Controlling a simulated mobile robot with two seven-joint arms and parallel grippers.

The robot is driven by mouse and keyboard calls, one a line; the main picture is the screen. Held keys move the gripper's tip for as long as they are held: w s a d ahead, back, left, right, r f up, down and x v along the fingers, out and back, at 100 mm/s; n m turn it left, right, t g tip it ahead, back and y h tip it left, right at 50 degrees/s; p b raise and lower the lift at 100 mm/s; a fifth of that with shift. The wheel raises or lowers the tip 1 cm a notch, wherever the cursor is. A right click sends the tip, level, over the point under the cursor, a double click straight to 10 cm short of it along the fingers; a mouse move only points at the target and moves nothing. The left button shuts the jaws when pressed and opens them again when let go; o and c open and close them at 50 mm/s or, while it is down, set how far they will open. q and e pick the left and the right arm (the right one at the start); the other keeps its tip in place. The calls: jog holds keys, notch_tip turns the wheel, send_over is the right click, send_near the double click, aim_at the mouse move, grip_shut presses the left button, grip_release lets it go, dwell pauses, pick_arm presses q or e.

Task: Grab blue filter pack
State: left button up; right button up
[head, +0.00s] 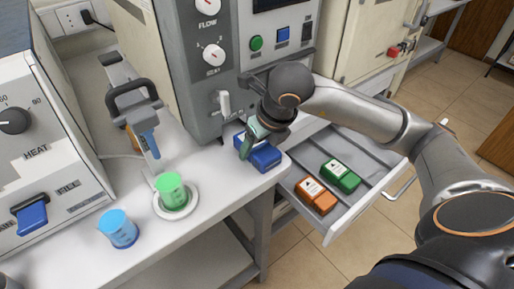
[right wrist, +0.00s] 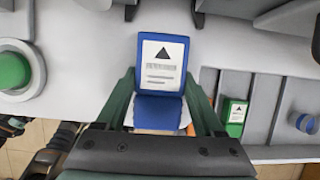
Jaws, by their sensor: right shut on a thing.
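The blue filter pack (head: 265,157) is at the right edge of the white counter, beside the open drawer. My right gripper (head: 257,138) is shut on it from above. In the right wrist view the blue pack (right wrist: 164,50) shows its white label with a black triangle, and its lower part sits between the two green fingers of my right gripper (right wrist: 162,105). I cannot tell whether the pack touches the counter or hangs just above it.
The open drawer (head: 330,233) holds an orange pack (head: 316,195) and a green pack (head: 341,176). A green cup (head: 171,191) on a round plate and a blue cup (head: 118,229) stand left on the counter (head: 215,182). A grey machine (head: 185,60) stands behind.

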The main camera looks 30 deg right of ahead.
jog(key=shift+c, duration=1.2)
jog(key=shift+r+p, duration=0.3)
jog(key=shift+p, duration=0.15)
notch_tip(320, 180, up, 3)
jog(key=shift+w+r, duration=0.1)
jog(key=s+r, duration=0.1)
jog(key=r, duration=0.1)
jog(key=s+d+r, duration=0.1)
jog(key=s+r, duration=0.1)
jog(key=s+d+r, duration=0.1)
jog(key=s+r, duration=0.1)
jog(key=shift+d+r, duration=0.1)
pick_arm(q)
jog(key=shift+w+d+f+b, duration=0.1)
jog(key=shift+d+f+b, duration=0.25)
jog(key=shift+d+b, duration=0.7)
pick_arm(e)
jog(key=s+d+r, duration=0.3)
jog(key=s, duration=0.4)
jog(key=shift+s+d, duration=0.15)
jog(key=shift+s, duration=0.25)
